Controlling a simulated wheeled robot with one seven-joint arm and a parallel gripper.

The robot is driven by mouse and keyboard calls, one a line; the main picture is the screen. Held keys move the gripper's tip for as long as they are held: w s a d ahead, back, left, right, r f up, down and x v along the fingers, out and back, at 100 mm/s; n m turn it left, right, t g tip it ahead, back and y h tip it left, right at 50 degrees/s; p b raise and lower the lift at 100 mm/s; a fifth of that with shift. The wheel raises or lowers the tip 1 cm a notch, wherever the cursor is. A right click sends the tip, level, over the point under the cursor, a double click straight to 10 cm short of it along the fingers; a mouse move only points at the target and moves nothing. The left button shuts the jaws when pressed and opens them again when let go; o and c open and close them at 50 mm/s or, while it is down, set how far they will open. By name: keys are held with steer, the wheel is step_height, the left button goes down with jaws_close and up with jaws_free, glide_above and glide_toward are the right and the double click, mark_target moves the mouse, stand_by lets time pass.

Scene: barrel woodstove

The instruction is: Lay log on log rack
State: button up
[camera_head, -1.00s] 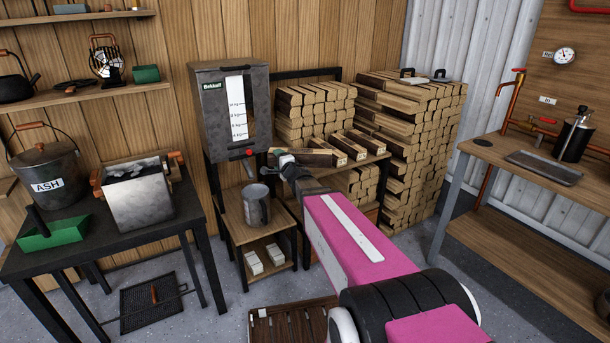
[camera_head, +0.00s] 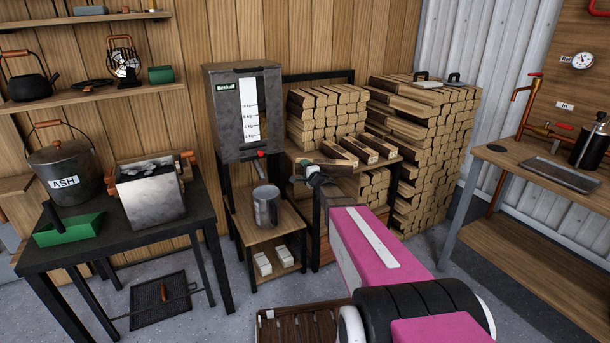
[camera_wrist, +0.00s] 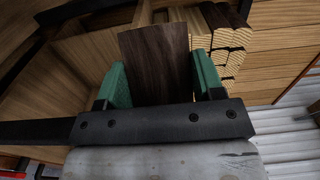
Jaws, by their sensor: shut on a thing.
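My gripper (camera_head: 307,172) is at the front of the log rack (camera_head: 318,76), a black-framed stand with wooden shelves. In the wrist view, its green fingers (camera_wrist: 160,85) are shut on a dark brown, bark-faced log (camera_wrist: 158,55). In the head view, the held log (camera_head: 335,167) appears just in front of the rack's upper shelf. I cannot tell whether it touches the shelf. Several dark-topped logs (camera_head: 358,148) lie side by side on that shelf, before a stack of pale split logs (camera_head: 328,115). My arm hides part of the rack's lower front.
A grey hopper (camera_head: 242,112) stands left of the rack, above a small stand holding a metal mug (camera_head: 266,207). A tall log pile (camera_head: 430,150) is on the right. A slatted wooden crate (camera_head: 305,325) is on the floor in front. Open floor lies around it.

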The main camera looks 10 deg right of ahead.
steer(key=shift+f, duration=1)
steer(key=shift+f, duration=0.1)
steer(key=o, duration=1.5)
